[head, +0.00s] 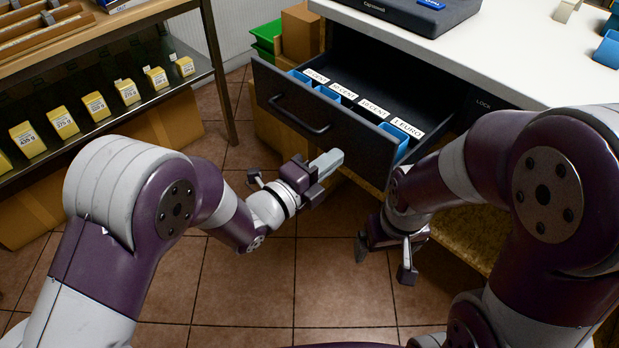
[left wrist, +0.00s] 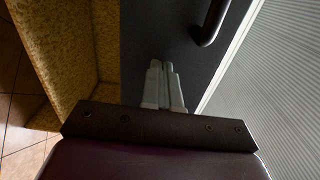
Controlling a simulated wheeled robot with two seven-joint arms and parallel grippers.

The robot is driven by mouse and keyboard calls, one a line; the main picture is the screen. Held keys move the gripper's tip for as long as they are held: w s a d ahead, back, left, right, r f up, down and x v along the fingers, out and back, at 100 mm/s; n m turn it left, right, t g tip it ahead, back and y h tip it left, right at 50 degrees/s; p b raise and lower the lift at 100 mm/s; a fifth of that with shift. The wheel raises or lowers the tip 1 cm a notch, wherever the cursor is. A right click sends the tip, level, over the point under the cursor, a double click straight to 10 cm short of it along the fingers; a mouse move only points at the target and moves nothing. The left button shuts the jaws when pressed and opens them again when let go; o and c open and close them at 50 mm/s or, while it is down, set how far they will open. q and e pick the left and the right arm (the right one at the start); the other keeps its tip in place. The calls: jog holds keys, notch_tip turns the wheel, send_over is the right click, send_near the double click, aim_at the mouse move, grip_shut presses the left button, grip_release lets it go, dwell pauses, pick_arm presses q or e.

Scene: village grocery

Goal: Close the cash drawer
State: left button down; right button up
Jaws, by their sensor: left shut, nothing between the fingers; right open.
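The cash drawer (head: 283,101) is dark and stands pulled out under the white counter. Its front carries a curved dark handle (head: 298,115), and labelled coin compartments with blue cups (head: 336,94) show inside. My left gripper (head: 333,160) is shut and empty, low in front of the drawer front, right of the handle. In the left wrist view the shut fingers (left wrist: 164,85) point at the dark drawer front (left wrist: 160,35), with the handle (left wrist: 211,22) beyond to the right. Whether they touch it I cannot tell. My right gripper (head: 384,262) is open and empty, hanging below the drawer's right corner.
The white counter (head: 480,60) bears a dark device (head: 425,12) and blue items at the right. A shelf with several yellow boxes (head: 61,122) stands at the left. Cardboard boxes and green crates (head: 267,36) are behind the drawer. The tiled floor in front is clear.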

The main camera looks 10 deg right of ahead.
pick_arm(q)
jog(key=shift+x, duration=0.85)
pick_arm(e)
jog(key=shift+f, duration=0.15)
